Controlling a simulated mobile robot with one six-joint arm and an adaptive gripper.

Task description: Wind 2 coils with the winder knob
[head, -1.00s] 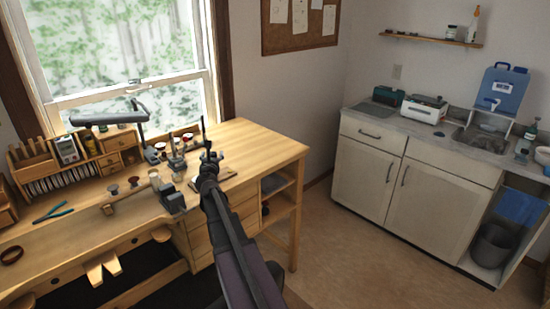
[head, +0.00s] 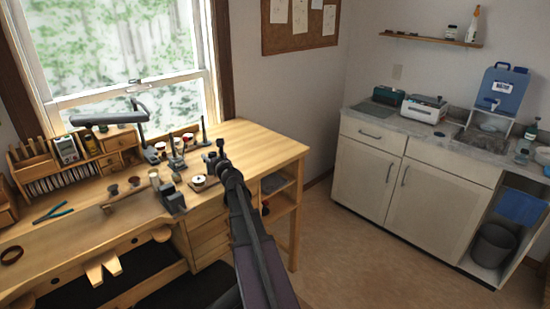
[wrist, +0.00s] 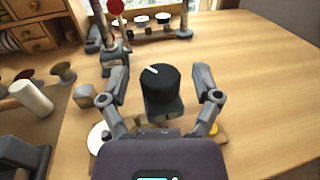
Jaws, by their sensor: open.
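A black round knob with a white mark (wrist: 165,88) stands on a grey block in the middle of the wrist view. My gripper (wrist: 162,94) is open, with one finger on each side of the knob and a visible gap to each. In the head view my gripper (head: 216,162) is over the right part of the wooden workbench (head: 262,141), and it largely hides the winder there. A white round piece (head: 198,181) sits on a small board left of my gripper; it also shows in the wrist view (wrist: 98,137).
Several spools and stands (head: 176,155) are left of and behind my gripper. A dark vise-like block (head: 171,199) is at its left front. A lamp (head: 108,117) reaches over the back left. The bench's right end is clear.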

